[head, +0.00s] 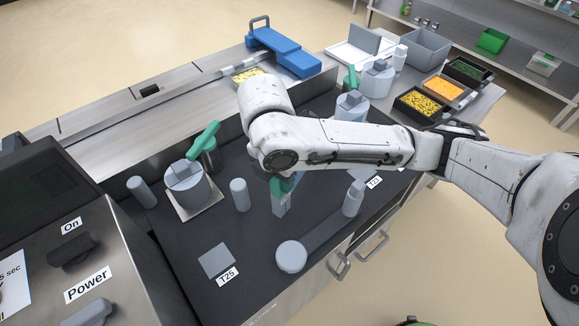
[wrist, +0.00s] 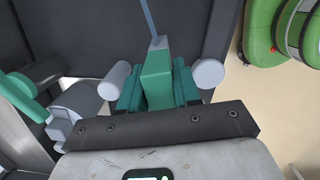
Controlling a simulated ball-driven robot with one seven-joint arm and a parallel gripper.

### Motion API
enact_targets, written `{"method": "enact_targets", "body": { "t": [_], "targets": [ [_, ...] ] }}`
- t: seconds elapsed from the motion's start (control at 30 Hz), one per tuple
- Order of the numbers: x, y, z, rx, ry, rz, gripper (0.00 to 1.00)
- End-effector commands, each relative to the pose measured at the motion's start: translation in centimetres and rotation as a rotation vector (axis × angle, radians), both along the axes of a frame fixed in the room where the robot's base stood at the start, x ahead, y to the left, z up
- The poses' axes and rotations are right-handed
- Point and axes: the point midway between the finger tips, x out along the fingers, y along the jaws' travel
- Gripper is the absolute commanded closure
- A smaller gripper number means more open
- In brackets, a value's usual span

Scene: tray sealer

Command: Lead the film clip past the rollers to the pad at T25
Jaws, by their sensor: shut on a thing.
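My gripper (head: 284,184) is over the dark worktop, partly hidden under my arm in the head view. In the wrist view its green fingers (wrist: 158,95) are shut on the green film clip (wrist: 157,72). A thin blue-grey strip of film (wrist: 151,22) runs away from the clip. Grey rollers (wrist: 115,78) and (wrist: 208,72) show on either side of it. In the head view, grey upright rollers (head: 240,195) and (head: 353,198) stand left and right of the gripper. The grey square pad (head: 216,261) by the T25 label lies flat, front left of the gripper, with nothing on it.
A grey round disc (head: 291,256) sits near the worktop's front edge. A film reel with a green handle (head: 185,188) stands at the left, beside another grey post (head: 142,192). The Power panel (head: 85,270) rises at far left. Food trays (head: 420,104) are at the back right.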

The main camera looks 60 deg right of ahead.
Motion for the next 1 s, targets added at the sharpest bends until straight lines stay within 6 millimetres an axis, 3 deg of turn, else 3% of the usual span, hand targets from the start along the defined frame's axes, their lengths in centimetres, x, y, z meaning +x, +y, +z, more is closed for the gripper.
{"method": "enact_targets", "body": {
  "t": [1.0],
  "targets": [
    [2.5, 8.9, 0.2, 0.001, 0.0, 0.002, 0.92]
  ]
}}
